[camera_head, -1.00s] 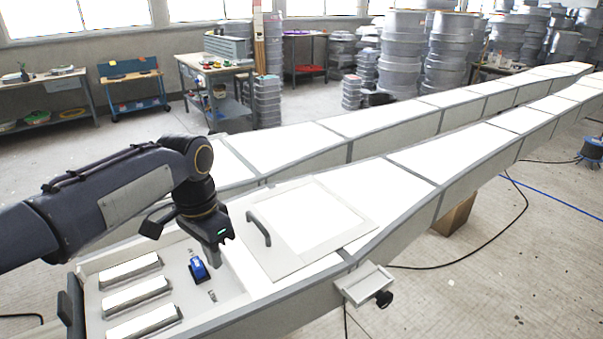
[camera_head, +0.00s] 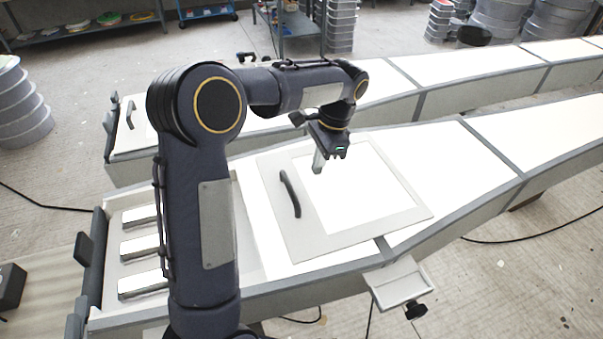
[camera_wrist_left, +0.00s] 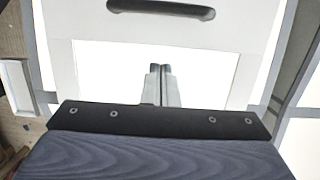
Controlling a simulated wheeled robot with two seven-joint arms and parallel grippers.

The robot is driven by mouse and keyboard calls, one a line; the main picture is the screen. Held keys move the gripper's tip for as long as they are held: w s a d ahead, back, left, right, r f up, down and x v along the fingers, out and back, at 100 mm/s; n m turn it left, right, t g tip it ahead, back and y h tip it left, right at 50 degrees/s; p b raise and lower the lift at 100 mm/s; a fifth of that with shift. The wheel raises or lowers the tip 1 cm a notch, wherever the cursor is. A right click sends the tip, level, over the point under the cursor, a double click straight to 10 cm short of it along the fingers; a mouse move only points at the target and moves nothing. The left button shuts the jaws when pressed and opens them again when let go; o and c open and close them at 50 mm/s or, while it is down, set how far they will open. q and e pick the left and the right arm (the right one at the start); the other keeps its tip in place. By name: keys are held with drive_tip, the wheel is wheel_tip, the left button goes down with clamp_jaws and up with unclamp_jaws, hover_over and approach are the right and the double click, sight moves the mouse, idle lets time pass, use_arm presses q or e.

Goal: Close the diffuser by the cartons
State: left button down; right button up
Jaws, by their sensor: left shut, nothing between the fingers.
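A flat diffuser panel (camera_head: 278,215) with a pale frame, white centre and dark bar handle lies on top of the nearer long light box (camera_head: 340,285). To its left is an open bay (camera_head: 248,262) with white bars, partly hidden by my left arm. My left gripper (camera_head: 318,168) is shut and empty above the panel, right of and beyond its handle. In the left wrist view the closed fingers (camera_wrist_left: 161,85) are over the white centre, and the handle (camera_wrist_left: 160,8) shows at the top. My right gripper is not in view.
A second light box (camera_head: 140,168) runs behind, with a dark handle at its left end. A bracket with a black knob (camera_head: 415,309) sticks out from the near side. A brown carton edge (camera_head: 525,200) shows under the nearer box. Floor in front holds cables.

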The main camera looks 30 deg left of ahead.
sight(299, 194)
use_arm(q)
drive_tip(key=shift+x, duration=1)
drive_tip(key=s+a, duration=0.1)
drive_tip(key=s+a+p, duration=0.1)
drive_tip(key=shift+s+a+f, duration=0.1)
drive_tip(key=shift+s+f, duration=0.1)
drive_tip(key=shift+s, duration=0.2)
drive_tip(key=shift+s+a+f, duration=0.15)
drive_tip(key=shift+s+a, duration=0.05)
drive_tip(key=shift+s, duration=0.05)
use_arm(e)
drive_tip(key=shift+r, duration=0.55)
